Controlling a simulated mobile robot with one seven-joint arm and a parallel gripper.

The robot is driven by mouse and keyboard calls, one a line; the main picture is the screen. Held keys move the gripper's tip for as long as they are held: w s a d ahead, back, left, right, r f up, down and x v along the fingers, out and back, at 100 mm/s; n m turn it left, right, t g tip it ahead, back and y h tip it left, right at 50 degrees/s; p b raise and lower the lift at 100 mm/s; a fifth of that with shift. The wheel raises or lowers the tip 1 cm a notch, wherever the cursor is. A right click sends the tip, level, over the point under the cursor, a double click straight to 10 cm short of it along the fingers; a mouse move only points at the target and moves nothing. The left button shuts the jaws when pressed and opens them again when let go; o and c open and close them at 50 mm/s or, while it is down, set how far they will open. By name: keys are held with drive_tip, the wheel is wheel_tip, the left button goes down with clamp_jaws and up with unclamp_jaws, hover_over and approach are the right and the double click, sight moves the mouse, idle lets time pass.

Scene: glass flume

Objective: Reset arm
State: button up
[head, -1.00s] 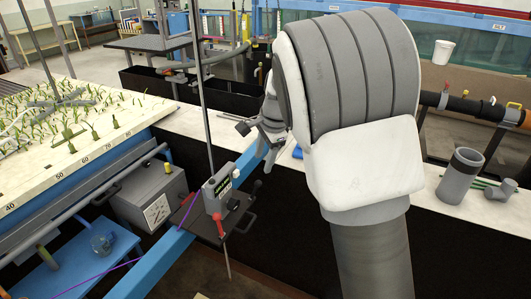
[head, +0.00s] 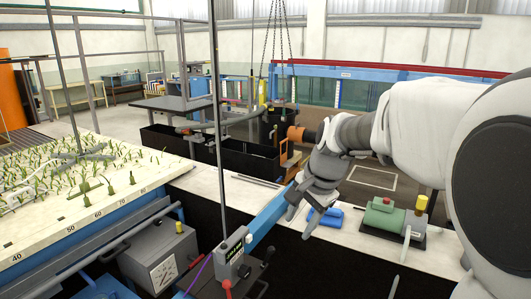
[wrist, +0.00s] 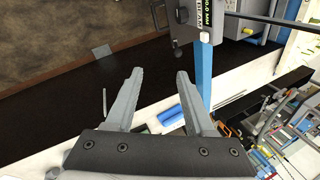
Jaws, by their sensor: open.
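My arm reaches in from the right edge of the head view, bent, with my gripper (head: 299,222) hanging at its end near the picture's middle. It points down over the dark side and the edge of the white ledge. In the wrist view, my gripper (wrist: 160,75) shows its two grey fingers spread apart with nothing between the tips. Below the tips in that view lie a dark wall face and a brown floor. The fingers appear clear of everything around them.
A blue item (head: 326,217) lies on the white ledge behind my gripper. A green motor unit (head: 385,219) stands further right. A blue beam (head: 270,217) and an instrument with a display (head: 233,249) are on the left. A planted bed (head: 120,204) fills the far left.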

drive_tip(key=s+d+n+t+h+b, duration=0.1)
drive_tip(key=s+d+n, duration=0.2)
drive_tip(key=s, duration=0.8)
drive_tip(key=s+d+f+n+t+h+b, duration=0.1)
drive_tip(key=s+d+n, duration=0.2)
drive_tip(key=s+n, duration=0.4)
drive_tip(key=s, duration=0.5)
